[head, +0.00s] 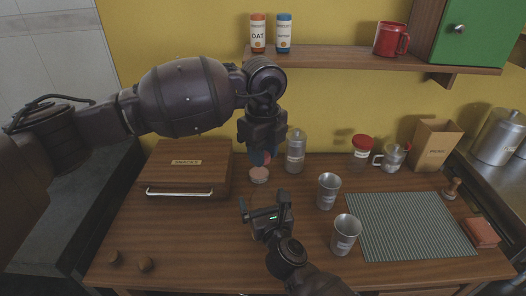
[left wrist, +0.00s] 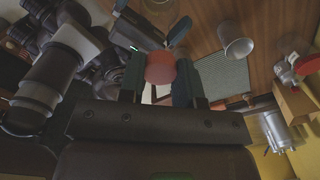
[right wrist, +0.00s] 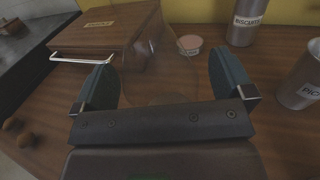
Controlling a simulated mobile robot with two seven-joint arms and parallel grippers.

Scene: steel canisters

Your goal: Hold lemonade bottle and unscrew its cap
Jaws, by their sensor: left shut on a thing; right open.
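My left gripper (head: 262,156) points down above the counter and is shut on a red cap (left wrist: 161,67), seen between its fingers in the left wrist view. The lemonade bottle (right wrist: 158,75) shows only as a faint clear outline between the right fingers in the right wrist view; its body is hard to make out in the head view. My right gripper (head: 262,204) is open, below and in front of the left one, with its fingers apart on either side of that outline. I cannot tell whether they touch the bottle.
A wooden snacks box (head: 188,170) stands left. Two steel cups (head: 328,191) (head: 345,236) are close on the right, beside a striped mat (head: 410,228). The front left counter is mostly clear.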

